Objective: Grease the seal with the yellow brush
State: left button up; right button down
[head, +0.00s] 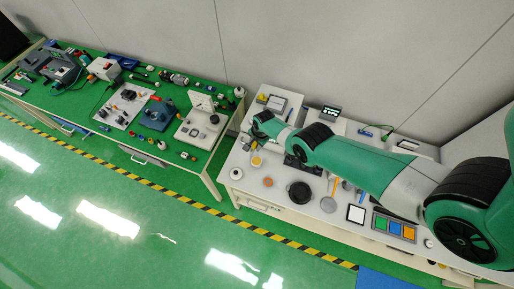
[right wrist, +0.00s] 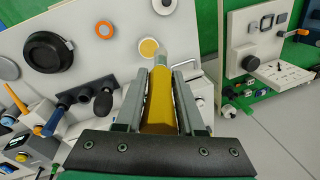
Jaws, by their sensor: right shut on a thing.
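My right gripper (right wrist: 158,85) is shut on the yellow brush (right wrist: 158,105), whose handle lies between the two fingers. Its pale tip (right wrist: 162,52) points away from the wrist. A round dish with yellow content (right wrist: 149,47) lies just beyond the tip; I cannot tell whether they touch. In the head view this dish (head: 256,161) is just below the right gripper (head: 249,142). An orange ring (right wrist: 104,29), perhaps the seal, lies on the white bench beside the dish; it also shows in the head view (head: 268,182). My left gripper is not in view.
A black round pan-like part (right wrist: 48,52) and dark cylindrical fittings (right wrist: 103,98) lie near the ring. A tray with coloured blocks (head: 394,227) is farther right on the bench. A green workbench (head: 75,100) with several tools stands left, across a gap.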

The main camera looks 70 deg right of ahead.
jog(key=shift+w+d+m+b, duration=0.3)
jog(key=shift+w+m, duration=0.15)
jog(key=shift+m, duration=0.35)
jog(key=s+f+m+t+h+b, duration=0.2)
jog(key=f+m+b, duration=0.4)
jog(key=f+b, duration=0.8)
jog(key=shift+s+d+f+t+h+b, duration=0.35)
jog(key=shift+s+f+h, duration=0.2)
jog(key=shift+s, duration=0.5)
jog(key=shift+a+f+b, duration=0.1)
jog(key=shift+f+b, duration=0.55)
jog(key=shift+f, duration=0.15)
dwell(0.9)
jog(key=shift+r, duration=0.1)
notch_tip(320, 180, up, 7)
jog(key=p, duration=0.6)
jog(key=shift+p, duration=0.3)
